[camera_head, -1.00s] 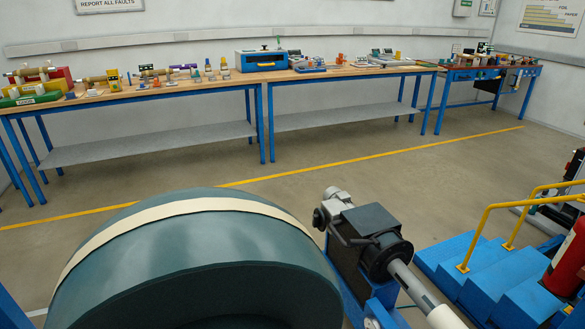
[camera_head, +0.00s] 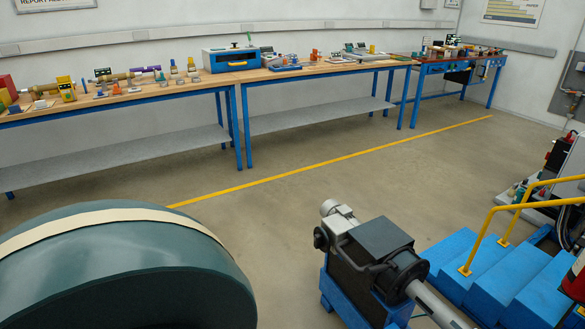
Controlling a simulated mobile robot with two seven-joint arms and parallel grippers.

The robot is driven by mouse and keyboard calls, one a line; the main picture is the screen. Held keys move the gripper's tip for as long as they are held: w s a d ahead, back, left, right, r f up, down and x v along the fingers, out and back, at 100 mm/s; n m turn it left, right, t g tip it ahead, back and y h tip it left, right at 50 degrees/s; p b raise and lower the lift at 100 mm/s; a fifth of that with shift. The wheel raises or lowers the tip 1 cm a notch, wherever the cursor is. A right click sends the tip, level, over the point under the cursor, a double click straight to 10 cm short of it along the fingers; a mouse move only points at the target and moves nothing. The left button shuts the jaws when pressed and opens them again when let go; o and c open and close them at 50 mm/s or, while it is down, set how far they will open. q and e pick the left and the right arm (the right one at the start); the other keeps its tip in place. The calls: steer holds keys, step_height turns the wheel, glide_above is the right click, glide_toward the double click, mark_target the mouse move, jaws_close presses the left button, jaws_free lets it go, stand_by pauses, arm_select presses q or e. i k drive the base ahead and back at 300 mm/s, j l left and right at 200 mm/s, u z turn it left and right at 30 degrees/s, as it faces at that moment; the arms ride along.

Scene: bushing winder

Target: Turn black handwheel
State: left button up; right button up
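A small dark round knob or wheel (camera_head: 321,239) shows on the left side of the grey motor and black gearbox unit (camera_head: 378,244). I cannot tell whether it is the black handwheel. The unit stands on a blue frame right of centre, with a grey shaft running to the lower right. No other handwheel is clear in this view. Neither of my grippers is in view.
A large dark green drum (camera_head: 120,275) with a cream band fills the lower left. Blue steps (camera_head: 505,275) with yellow handrails stand at the right. Long workbenches (camera_head: 180,95) with many small items line the back wall. The floor (camera_head: 330,180) between is clear.

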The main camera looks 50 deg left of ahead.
mark_target(321, 239)
steer(key=j+u, duration=0.15)
steer(key=j, duration=0.4)
steer(key=j+u, duration=0.15)
steer(key=j, duration=0.4)
steer(key=i+u, duration=0.15)
steer(key=i, duration=0.9)
